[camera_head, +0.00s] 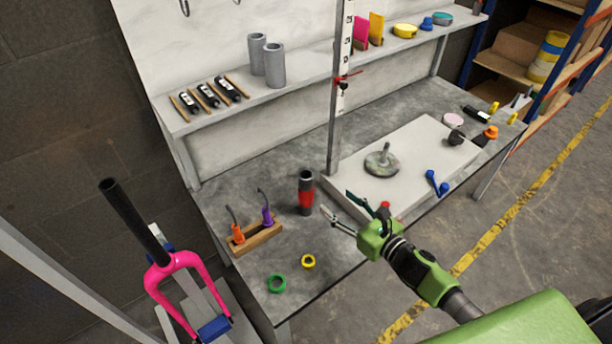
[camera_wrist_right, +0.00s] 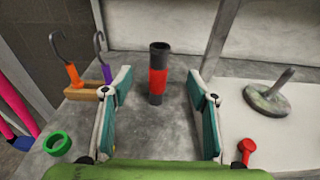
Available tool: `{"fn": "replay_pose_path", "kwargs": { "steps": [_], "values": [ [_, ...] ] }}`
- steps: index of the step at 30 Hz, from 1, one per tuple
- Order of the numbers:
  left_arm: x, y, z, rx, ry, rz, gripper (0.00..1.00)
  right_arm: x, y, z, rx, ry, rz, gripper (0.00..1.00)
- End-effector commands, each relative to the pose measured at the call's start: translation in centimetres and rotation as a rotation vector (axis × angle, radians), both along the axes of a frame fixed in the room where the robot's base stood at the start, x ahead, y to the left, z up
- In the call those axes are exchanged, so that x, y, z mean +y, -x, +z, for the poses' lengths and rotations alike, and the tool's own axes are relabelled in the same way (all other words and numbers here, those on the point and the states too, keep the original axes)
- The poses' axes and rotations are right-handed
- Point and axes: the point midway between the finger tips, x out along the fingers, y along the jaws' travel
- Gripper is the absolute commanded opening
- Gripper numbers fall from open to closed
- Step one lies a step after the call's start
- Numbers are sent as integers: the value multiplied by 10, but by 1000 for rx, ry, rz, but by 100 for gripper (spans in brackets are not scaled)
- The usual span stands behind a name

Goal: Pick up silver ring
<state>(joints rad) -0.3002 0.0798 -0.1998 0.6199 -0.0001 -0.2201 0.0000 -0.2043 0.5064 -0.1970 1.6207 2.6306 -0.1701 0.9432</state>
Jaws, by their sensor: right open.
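I cannot make out a silver ring in either view. A green ring (camera_head: 277,283) and a yellow ring (camera_head: 308,261) lie on the grey table near its front left corner. The green ring also shows in the right wrist view (camera_wrist_right: 57,143). My right gripper (camera_head: 338,202) is open and empty above the table's front part. A black and red cylinder (camera_head: 306,197) stands upright just to its left. In the right wrist view this cylinder (camera_wrist_right: 158,82) appears between the open fingers, beyond their tips. My left gripper is not in view.
A wooden holder (camera_head: 262,238) with orange-handled and purple-handled hooked tools stands left of the cylinder. A white board (camera_head: 420,150) carries a grey disc with a post (camera_head: 382,163) and blue pieces (camera_head: 437,182). A tall ruler post (camera_head: 339,100) rises behind. A pink fork (camera_head: 180,266) stands at left.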

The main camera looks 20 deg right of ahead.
Motion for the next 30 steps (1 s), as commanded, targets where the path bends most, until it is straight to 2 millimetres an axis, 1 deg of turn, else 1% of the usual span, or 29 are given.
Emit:
{"fn": "replay_pose_path", "kwargs": {
  "steps": [6,9,12,19,25,27,30],
  "values": [
    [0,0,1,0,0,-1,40,15,-39,-4,-6,1,2,54],
    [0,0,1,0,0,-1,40,21,-55,-6,-5,1,2,54],
    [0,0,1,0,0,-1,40,25,-66,-9,-4,1,2,54],
    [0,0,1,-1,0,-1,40,30,-79,-10,-5,4,5,54],
    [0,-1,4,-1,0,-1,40,38,-106,-11,-5,2,4,54],
    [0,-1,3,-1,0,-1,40,41,-113,-14,-5,4,4,54],
    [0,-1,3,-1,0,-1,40,43,-120,-15,-4,2,5,54]
  ]
}}
